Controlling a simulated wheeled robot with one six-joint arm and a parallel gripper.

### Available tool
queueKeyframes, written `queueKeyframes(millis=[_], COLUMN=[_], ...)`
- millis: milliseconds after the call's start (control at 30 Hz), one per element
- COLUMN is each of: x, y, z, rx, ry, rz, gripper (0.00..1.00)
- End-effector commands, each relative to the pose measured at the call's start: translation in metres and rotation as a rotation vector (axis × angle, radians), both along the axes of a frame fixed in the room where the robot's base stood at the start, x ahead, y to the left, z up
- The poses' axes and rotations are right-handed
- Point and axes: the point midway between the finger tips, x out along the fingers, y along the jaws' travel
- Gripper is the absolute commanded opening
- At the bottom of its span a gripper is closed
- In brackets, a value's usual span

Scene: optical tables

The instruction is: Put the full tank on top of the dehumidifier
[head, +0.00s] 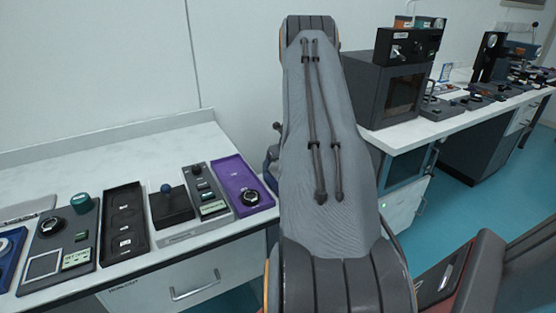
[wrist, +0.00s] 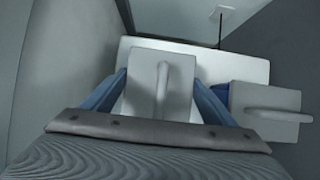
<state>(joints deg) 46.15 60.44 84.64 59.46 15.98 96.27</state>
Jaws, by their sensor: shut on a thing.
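In the wrist view, the blue fingers of my gripper (wrist: 158,92) are on either side of a light grey block with a raised loop handle (wrist: 148,75), and are shut on it. It looks like a tank; its fill level cannot be seen. A second grey part with a similar handle (wrist: 268,108) sits to its right, with some blue beside it. A white panel (wrist: 240,68) lies behind both. In the head view, a white cabinet-like box with a small green light (head: 402,208), possibly the dehumidifier, stands low beside the right table. My arm hides my gripper there.
A left bench (head: 75,170) carries several trays and devices, including a purple tray (head: 232,172). The right bench (head: 405,137) holds a dark oven-like box (head: 385,88) and more instruments. Grey walls close in around my gripper in the wrist view. Blue-green floor (head: 520,175) shows at right.

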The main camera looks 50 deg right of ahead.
Motion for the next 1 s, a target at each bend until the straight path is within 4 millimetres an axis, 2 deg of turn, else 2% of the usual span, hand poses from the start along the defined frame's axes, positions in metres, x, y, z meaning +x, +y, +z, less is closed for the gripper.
queueKeyframes(millis=[133, 567, 600, 700, 1000], x=[0.001, 0.001, 0.0, 0.0, 0.0], y=[-0.001, -0.001, 0.0, 0.0, 0.0], z=[-0.01, -0.015, -0.017, -0.017, -0.016], rx=[-0.003, -0.003, 0.0, 0.0, 0.0], ry=[-0.002, -0.003, 0.0, 0.0, 0.0], rz=[-0.001, -0.001, 0.0, 0.0, 0.0], gripper=[0.17, 0.17, 0.83, 0.98, 0.98])
